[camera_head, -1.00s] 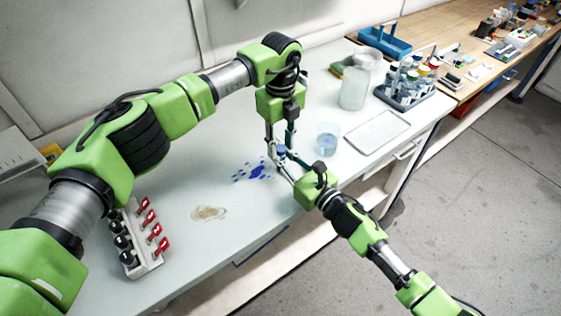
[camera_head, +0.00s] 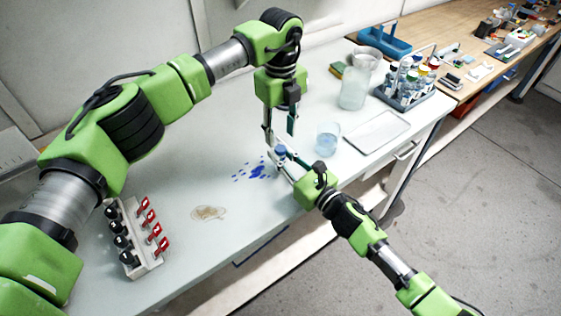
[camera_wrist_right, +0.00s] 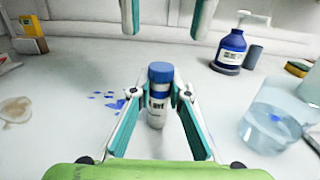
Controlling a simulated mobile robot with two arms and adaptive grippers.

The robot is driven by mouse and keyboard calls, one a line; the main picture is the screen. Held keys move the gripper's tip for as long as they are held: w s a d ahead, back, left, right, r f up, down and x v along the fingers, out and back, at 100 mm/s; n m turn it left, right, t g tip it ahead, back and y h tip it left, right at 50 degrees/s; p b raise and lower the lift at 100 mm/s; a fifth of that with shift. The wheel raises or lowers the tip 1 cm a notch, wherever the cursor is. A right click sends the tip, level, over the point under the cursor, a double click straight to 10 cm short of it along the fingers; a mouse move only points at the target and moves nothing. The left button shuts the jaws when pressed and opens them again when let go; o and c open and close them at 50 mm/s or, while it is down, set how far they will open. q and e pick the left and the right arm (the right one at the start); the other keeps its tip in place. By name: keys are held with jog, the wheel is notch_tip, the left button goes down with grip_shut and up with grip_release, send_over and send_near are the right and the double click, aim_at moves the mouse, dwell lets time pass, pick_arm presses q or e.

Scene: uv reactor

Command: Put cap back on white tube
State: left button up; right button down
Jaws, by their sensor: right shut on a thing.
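The white tube (camera_wrist_right: 157,108) stands upright between the fingers of my right gripper (camera_wrist_right: 159,95), which is shut on it. The blue cap (camera_wrist_right: 160,72) sits on top of the tube; whether it is screwed tight I cannot tell. In the head view the cap (camera_head: 281,150) shows as a small blue spot at my right gripper, and the tube's body is mostly hidden. My left gripper (camera_head: 280,128) points down just above the cap. Its two fingers are spread apart and empty, and their tips show at the top of the right wrist view (camera_wrist_right: 166,22).
Blue spots (camera_head: 258,172) and a brownish stain (camera_head: 209,213) mark the bench. A beaker (camera_head: 327,139) of liquid stands close on the right, with a flat tray (camera_head: 376,132) and a bottle rack (camera_head: 408,88) beyond. A rack with red tags (camera_head: 135,238) stands at left.

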aim_at(280, 148)
pick_arm(q)
jog(key=shift+c, duration=0.2)
notch_tip(280, 148, up, 4)
jog(key=m, duration=0.4)
jog(key=shift+f+m, duration=0.25)
jog(key=shift+m, duration=0.05)
jog(key=shift+f, duration=0.1)
jog(key=shift+f, duration=3.95)
jog(key=shift+c, duration=0.4)
grip_shut()
